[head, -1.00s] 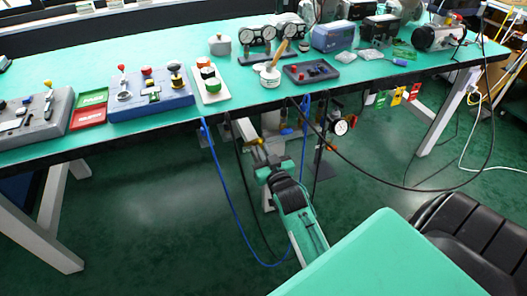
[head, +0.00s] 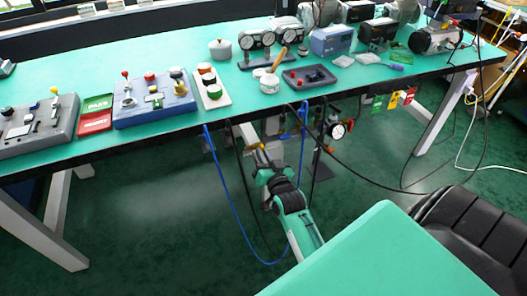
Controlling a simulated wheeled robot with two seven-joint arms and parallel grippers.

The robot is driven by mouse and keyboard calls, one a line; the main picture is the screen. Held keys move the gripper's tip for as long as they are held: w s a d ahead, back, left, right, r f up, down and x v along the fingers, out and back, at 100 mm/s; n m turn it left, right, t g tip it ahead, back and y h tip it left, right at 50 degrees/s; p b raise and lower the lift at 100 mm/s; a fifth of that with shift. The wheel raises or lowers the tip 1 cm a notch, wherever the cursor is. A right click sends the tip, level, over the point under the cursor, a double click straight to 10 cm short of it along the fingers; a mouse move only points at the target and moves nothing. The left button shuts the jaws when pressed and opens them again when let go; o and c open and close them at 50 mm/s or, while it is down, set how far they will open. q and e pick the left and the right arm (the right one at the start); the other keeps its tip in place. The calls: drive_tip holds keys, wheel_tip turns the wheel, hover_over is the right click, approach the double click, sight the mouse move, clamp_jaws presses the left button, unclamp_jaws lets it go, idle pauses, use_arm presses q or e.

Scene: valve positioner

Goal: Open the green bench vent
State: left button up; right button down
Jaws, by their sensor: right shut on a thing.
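My right gripper (head: 261,156) is below the front edge of the green bench (head: 110,152), beside the under-bench pipework (head: 272,126). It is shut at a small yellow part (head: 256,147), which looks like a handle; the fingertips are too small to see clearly. I cannot make out a green vent for certain. A green knob (head: 214,92) sits at the front of a white strip on the bench top, well above the gripper and apart from it. My left gripper is out of view.
Blue hoses (head: 222,190) and a black cable (head: 375,182) hang close around my right arm. A dial gauge (head: 337,131) stands under the bench, right of the gripper. A black seat (head: 478,222) is at the lower right. The floor at left is clear.

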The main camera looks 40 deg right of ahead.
use_arm(q)
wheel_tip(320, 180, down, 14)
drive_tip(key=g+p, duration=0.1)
drive_tip(key=p, duration=0.5)
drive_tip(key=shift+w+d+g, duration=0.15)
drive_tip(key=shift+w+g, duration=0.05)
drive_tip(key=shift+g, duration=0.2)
use_arm(e)
drive_tip(key=shift+d+f+m, duration=0.1)
drive_tip(key=shift+m, duration=3.35)
drive_tip(key=shift+d+f+m, duration=0.1)
drive_tip(key=shift+m, duration=3.35)
drive_tip(key=c, duration=1.5)
unclamp_jaws()
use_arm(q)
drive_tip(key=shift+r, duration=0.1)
use_arm(e)
drive_tip(key=shift+s, duration=0.1)
